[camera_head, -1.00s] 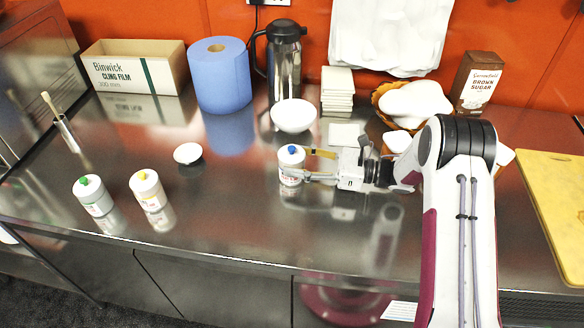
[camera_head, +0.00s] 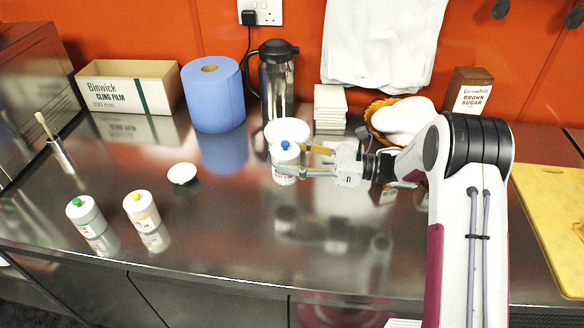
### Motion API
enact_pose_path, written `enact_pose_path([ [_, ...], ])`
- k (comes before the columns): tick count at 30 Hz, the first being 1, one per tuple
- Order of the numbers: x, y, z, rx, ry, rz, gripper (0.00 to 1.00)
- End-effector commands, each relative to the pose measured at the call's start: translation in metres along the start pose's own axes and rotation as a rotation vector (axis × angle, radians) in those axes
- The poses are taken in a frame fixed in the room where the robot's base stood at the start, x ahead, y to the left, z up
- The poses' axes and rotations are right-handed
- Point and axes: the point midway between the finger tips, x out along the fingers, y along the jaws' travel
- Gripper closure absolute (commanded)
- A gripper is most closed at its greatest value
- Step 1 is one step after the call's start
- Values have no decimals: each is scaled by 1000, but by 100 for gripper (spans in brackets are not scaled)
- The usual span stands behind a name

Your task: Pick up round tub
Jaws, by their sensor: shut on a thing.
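A round white tub with a blue knob on top (camera_head: 285,172) is between the fingers of my gripper (camera_head: 300,162), which is shut on it. The tub is upright and held above the steel counter (camera_head: 225,232); a faint reflection of it and the gripper shows well below. Two similar white tubs stand at the left: one with a green top (camera_head: 86,214) and one with a yellow top (camera_head: 141,209). The gripper's fingers cover part of the held tub's right side.
A white bowl (camera_head: 273,131) is behind the held tub. A small white dish (camera_head: 182,173) is left of it. A box (camera_head: 125,88), blue roll (camera_head: 211,94), flask (camera_head: 278,85) and sugar carton (camera_head: 471,91) line the back. A yellow board (camera_head: 553,205) is at right.

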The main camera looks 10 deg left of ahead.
Motion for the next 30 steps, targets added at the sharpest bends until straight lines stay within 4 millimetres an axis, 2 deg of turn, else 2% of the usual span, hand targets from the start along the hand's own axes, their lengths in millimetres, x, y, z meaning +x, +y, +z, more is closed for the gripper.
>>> enact_pose_path([
  [3, 0, 0, 14, -4, -1, 0, 81],
  [9, 0, 0, 24, -2, -1, 0, 81],
  [30, 0, 0, 25, -1, -1, 0, 81],
])
